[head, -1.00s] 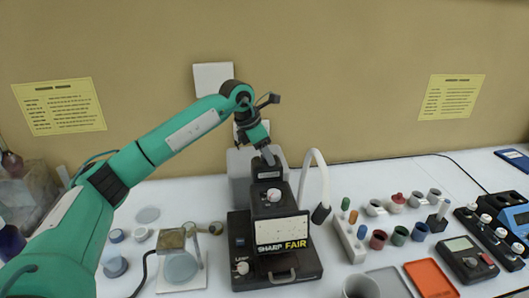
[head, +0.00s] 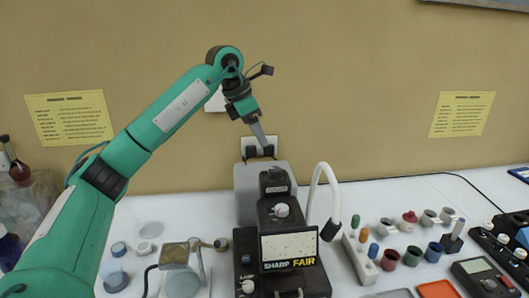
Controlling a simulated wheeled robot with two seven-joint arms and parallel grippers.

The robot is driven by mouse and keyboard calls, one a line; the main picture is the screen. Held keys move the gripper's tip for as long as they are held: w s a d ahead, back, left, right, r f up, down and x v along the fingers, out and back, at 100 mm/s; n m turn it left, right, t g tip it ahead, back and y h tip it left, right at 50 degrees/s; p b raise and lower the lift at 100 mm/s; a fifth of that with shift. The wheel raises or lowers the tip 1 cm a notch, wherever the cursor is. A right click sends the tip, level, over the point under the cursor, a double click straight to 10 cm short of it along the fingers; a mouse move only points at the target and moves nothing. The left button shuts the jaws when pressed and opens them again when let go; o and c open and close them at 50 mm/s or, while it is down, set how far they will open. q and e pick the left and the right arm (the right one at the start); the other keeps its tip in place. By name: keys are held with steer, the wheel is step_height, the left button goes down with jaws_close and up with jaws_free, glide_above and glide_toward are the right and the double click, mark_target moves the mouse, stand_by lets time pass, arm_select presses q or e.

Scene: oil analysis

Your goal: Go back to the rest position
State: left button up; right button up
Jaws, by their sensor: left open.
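My left arm comes in from the left in the head view and is raised, bent at the elbow. Its gripper (head: 260,150) points down, open and empty, in front of the wall and above the back of the black instrument (head: 290,246). It looks clear of the instrument. The instrument carries a "SHARP FAIR" screen and white knobs. My right gripper is not in view.
A white hose (head: 328,178) curves up beside the instrument. Several small cups and vials stand at the right, near a grey meter (head: 482,277). A brass-coloured block (head: 174,253) and small round containers are at the left. Yellow notices (head: 69,117) hang on the wall.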

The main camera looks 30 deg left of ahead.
arm_select(q)
steer(key=shift+v, duration=0.9)
